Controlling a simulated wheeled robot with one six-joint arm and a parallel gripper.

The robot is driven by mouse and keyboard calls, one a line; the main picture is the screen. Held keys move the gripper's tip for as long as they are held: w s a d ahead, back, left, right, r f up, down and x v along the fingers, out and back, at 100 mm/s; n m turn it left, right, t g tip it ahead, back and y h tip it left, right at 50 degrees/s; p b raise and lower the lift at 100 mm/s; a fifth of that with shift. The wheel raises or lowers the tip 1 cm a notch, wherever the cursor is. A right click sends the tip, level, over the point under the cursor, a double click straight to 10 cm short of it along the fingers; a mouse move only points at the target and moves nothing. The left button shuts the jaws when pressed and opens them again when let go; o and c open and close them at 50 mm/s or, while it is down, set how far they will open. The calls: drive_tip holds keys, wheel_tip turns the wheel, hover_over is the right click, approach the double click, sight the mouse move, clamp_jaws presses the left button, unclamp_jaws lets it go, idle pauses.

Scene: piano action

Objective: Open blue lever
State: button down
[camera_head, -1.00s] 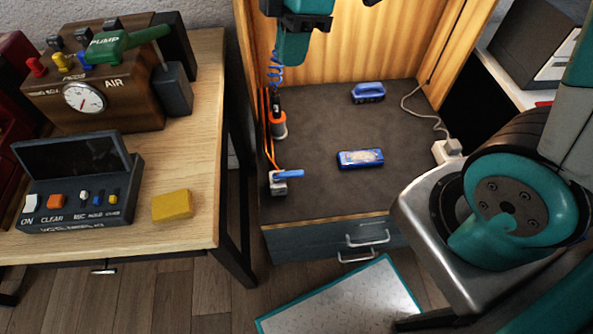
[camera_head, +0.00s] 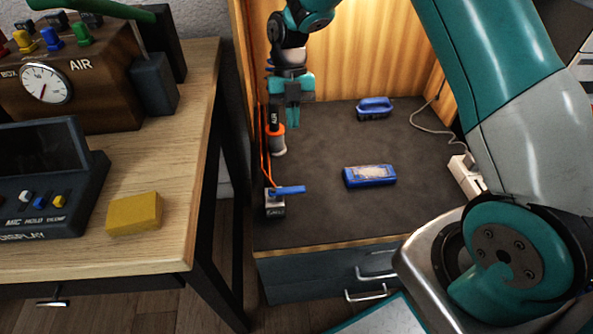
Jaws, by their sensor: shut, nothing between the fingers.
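The blue lever (camera_head: 289,190) sits on top of a small grey valve block (camera_head: 274,208) at the front left of the dark cabinet top. It points to the right, roughly level. My gripper (camera_head: 293,120) hangs with its teal fingers pointing down, above the back left of the cabinet top. It is shut and empty. It is behind the lever and apart from it, next to an orange and grey cylinder (camera_head: 278,139).
An orange hose (camera_head: 262,155) runs along the left edge to the valve. A blue-handled brush (camera_head: 374,108) and a blue box (camera_head: 369,176) lie to the right. A wooden table (camera_head: 187,180) with a yellow sponge (camera_head: 134,213) stands at left.

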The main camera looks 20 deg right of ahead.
sight(287, 191)
drive_tip(key=b+x, duration=0.2)
drive_tip(key=x, duration=0.7)
drive_tip(key=shift+s+f, duration=0.15)
drive_tip(key=shift+f, duration=0.2)
drive_tip(key=s, duration=0.1)
drive_tip(key=s+a, duration=0.1)
drive_tip(key=s, duration=0.1)
drive_tip(key=shift+f+b, duration=0.15)
drive_tip(key=shift+b, duration=0.15)
drive_tip(key=shift+s+a, duration=0.15)
drive_tip(key=shift+s, duration=0.35)
drive_tip(key=shift+a, duration=0.1)
